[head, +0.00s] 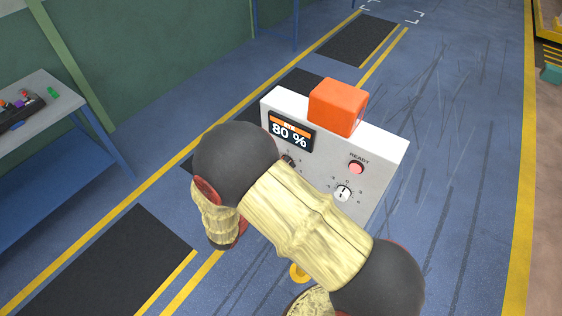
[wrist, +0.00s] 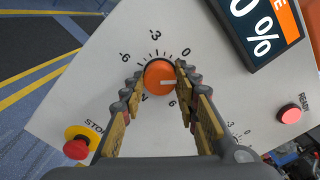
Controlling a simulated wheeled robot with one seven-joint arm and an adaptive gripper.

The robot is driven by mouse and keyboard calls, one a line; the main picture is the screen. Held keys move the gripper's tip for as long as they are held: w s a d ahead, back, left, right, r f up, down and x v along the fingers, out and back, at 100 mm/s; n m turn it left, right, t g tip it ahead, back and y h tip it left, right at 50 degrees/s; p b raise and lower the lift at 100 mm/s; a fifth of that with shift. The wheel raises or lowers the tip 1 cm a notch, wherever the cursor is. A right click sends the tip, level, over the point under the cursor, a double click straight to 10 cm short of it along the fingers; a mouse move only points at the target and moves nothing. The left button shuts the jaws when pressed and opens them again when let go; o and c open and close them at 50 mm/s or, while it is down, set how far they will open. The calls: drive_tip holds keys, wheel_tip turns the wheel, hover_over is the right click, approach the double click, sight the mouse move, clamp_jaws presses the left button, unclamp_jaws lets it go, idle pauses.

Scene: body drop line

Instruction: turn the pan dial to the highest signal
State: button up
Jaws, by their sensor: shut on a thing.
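The orange dial (wrist: 158,76) sits on the white panel (wrist: 90,85) in the wrist view, with numbers such as -6, -3, 0 and 6 around it. Its white mark points right in that view, towards my right finger. My gripper (wrist: 160,80) has a fingertip on each side of the dial and is shut on it. The screen (head: 291,132) reads 80 % in the head view; the wrist view shows part of it (wrist: 262,28). The dial's name is not readable. My arm hides much of the panel in the head view.
A pink READY button (head: 356,168) and a white dial (head: 343,193) are on the same panel. A red STOP button (wrist: 76,149) on yellow is at lower left in the wrist view. An orange box (head: 338,106) tops the panel. A table (head: 60,85) stands left.

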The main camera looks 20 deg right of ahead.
idle(0.4)
drive_tip(key=o, duration=1.1)
drive_tip(key=shift+o, duration=0.3)
drive_tip(key=shift+a, duration=0.1)
drive_tip(key=v, duration=1.2)
